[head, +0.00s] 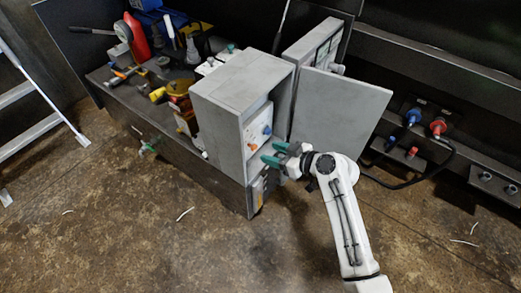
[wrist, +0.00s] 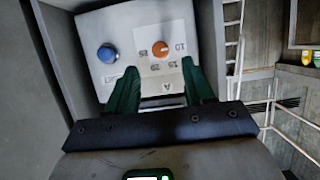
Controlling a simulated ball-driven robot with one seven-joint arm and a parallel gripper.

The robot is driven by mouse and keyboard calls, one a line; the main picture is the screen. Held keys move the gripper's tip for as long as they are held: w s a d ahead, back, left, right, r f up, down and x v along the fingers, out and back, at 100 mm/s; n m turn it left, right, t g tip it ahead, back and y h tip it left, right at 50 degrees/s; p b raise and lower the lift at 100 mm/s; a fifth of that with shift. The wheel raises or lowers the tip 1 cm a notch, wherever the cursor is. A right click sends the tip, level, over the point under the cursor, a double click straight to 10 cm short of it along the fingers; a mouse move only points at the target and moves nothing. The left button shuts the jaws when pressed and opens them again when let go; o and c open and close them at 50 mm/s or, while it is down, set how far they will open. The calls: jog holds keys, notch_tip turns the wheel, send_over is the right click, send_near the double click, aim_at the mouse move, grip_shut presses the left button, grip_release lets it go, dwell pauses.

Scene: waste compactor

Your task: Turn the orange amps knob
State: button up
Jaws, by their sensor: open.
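The orange amps knob (wrist: 160,49) is on a white panel in the wrist view, with a dial of numbers around it and an "A" below. In the head view the orange knob (head: 253,142) shows small inside the open grey box (head: 225,110). A blue knob (wrist: 107,53) is to its left in the wrist view. My gripper (wrist: 162,75) has green fingers, open and empty, pointing at the panel. The fingertips are below the orange knob in the wrist view, one on each side, apart from it. In the head view my gripper (head: 270,154) is at the box opening.
The box's grey door (head: 343,112) stands open to the right, behind my gripper. The bench (head: 180,150) at left carries tools and yellow items. Blue and red plugs (head: 438,127) are on the dark machine at right. The floor in front is mostly clear.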

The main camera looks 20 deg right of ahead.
aim_at(256, 148)
jog(key=x, duration=0.5)
jog(key=shift+w+a+f+b, duration=0.15)
jog(key=shift+w+a+b, duration=0.1)
jog(key=shift+b, duration=0.1)
grip_shut()
jog(key=shift+d, duration=0.1)
dwell(0.3)
jog(key=m+y, duration=0.1)
jog(key=m+y+b, duration=0.1)
jog(key=m+g+b, duration=0.1)
jog(key=m, duration=0.1)
jog(key=shift+w+d+f+y, duration=0.15)
jog(key=shift+d+y, duration=0.1)
jog(key=shift+y, duration=0.15)
jog(key=m+y, duration=0.1)
jog(key=m, duration=0.1)
jog(key=m+y+b, duration=0.1)
jog(key=m, duration=0.1)
jog(key=shift+d+f+g, duration=0.1)
jog(key=shift+g, duration=0.2)
jog(key=shift+y, duration=0.3)
